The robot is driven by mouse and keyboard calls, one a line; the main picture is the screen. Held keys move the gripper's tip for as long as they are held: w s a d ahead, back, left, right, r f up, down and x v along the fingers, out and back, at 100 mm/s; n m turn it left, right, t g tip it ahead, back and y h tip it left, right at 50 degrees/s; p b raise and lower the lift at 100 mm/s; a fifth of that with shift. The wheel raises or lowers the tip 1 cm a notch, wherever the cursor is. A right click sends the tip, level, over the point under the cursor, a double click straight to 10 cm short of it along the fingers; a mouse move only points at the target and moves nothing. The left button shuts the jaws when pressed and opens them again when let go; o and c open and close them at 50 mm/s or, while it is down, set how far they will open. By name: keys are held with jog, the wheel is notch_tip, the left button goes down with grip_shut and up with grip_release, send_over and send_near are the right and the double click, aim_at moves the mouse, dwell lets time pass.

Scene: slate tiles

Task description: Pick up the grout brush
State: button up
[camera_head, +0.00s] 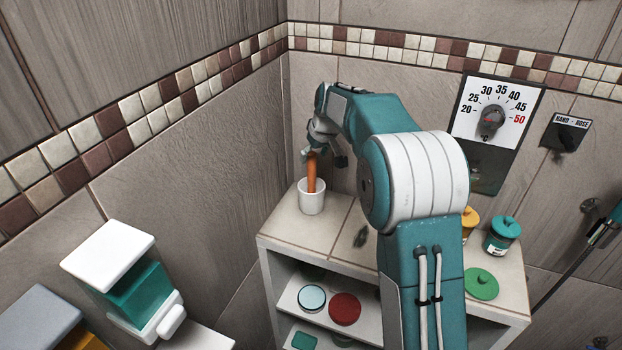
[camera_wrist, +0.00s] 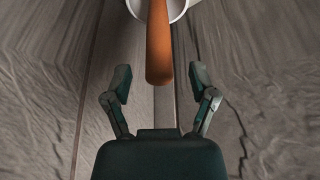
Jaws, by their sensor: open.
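The grout brush (camera_head: 312,174) shows as an orange-brown handle standing up out of a white cup (camera_head: 311,203) at the back left of the tiled shelf top. Its lower end is hidden inside the cup. My gripper (camera_head: 324,157) is at the upper end of the handle. In the wrist view the handle (camera_wrist: 159,45) points towards my gripper (camera_wrist: 160,85), with its end between the two open fingers. A gap shows on each side, and neither finger touches it. Part of the cup's rim (camera_wrist: 178,10) shows at the top of the wrist view.
A teal jar (camera_head: 502,236), a yellow jar (camera_head: 469,222) and a green lid (camera_head: 481,284) are on the shelf's right side. Round containers (camera_head: 345,309) sit on the shelf below. Tiled walls close in behind and left of the cup. A white-and-teal dispenser (camera_head: 125,275) stands at lower left.

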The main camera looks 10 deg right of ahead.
aim_at(310, 164)
jog(key=x, duration=0.5)
jog(key=shift+w, duration=0.25)
grip_shut()
